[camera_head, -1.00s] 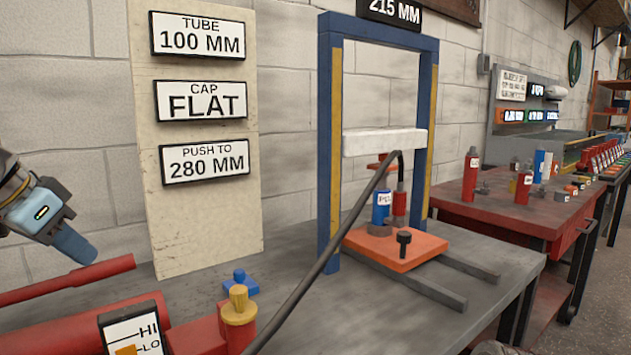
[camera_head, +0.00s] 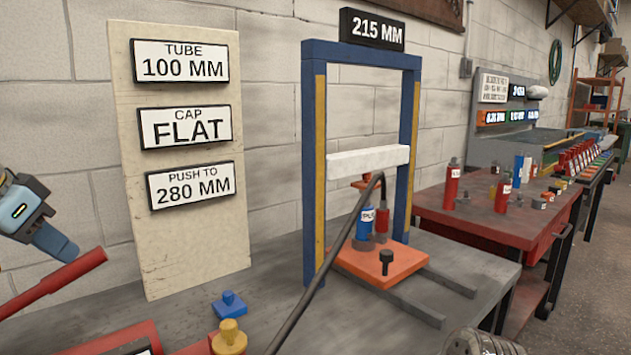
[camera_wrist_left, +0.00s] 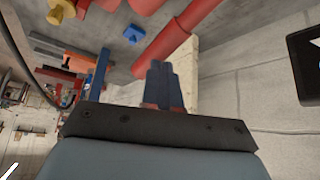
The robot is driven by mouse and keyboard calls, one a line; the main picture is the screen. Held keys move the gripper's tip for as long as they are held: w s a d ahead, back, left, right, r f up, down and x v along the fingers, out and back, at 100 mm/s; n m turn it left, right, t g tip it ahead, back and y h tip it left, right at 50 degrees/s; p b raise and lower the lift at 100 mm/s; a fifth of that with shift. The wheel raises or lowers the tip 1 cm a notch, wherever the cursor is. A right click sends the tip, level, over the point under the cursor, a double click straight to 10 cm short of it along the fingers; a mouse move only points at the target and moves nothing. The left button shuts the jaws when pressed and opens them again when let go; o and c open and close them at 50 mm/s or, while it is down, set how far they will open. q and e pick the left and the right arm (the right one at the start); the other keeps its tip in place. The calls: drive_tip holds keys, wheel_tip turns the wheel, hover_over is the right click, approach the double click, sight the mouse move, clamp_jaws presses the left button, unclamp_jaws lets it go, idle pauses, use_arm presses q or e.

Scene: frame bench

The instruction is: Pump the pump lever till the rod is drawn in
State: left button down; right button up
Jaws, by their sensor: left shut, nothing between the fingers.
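The pump lever (camera_head: 72,272) is a red bar at lower left in the head view, tilted with its free end up. My left gripper (camera_head: 66,250) is shut and empty, just above the lever in that view; I cannot tell if it touches. In the left wrist view my closed blue-grey fingers (camera_wrist_left: 160,75) point toward a red bar (camera_wrist_left: 180,38), likely the lever. The red pump body (camera_head: 130,343) is cut off by the lower edge. The blue cylinder (camera_head: 364,224) stands on the frame's orange plate beside a red cylinder (camera_head: 382,224); I cannot make out the rod clearly. My right gripper is out of view.
The blue press frame (camera_head: 312,180) has a white crossbeam (camera_head: 368,162) and a sign (camera_head: 373,30) reading 215 MM. A black hose (camera_head: 325,258) rises to the red cylinder. A board (camera_head: 128,220) reads PUSH TO 280 MM. A yellow knob (camera_head: 229,340) stands near the pump.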

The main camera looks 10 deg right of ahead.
use_arm(q)
drive_tip(key=shift+f, duration=0.2)
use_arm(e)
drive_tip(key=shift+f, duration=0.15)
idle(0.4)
use_arm(q)
wheel_tip(320, 180, down, 8)
drive_tip(key=b, duration=0.7)
drive_tip(key=shift+d+f, duration=0.1)
drive_tip(key=shift+f, duration=0.1)
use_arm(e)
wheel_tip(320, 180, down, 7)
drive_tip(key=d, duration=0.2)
use_arm(q)
drive_tip(key=shift+w+r+p, duration=0.1)
drive_tip(key=shift+r+p, duration=0.25)
drive_tip(key=shift+r, duration=0.1)
wheel_tip(320, 180, up, 8)
drive_tip(key=p, duration=0.8)
drive_tip(key=shift+f, duration=0.15)
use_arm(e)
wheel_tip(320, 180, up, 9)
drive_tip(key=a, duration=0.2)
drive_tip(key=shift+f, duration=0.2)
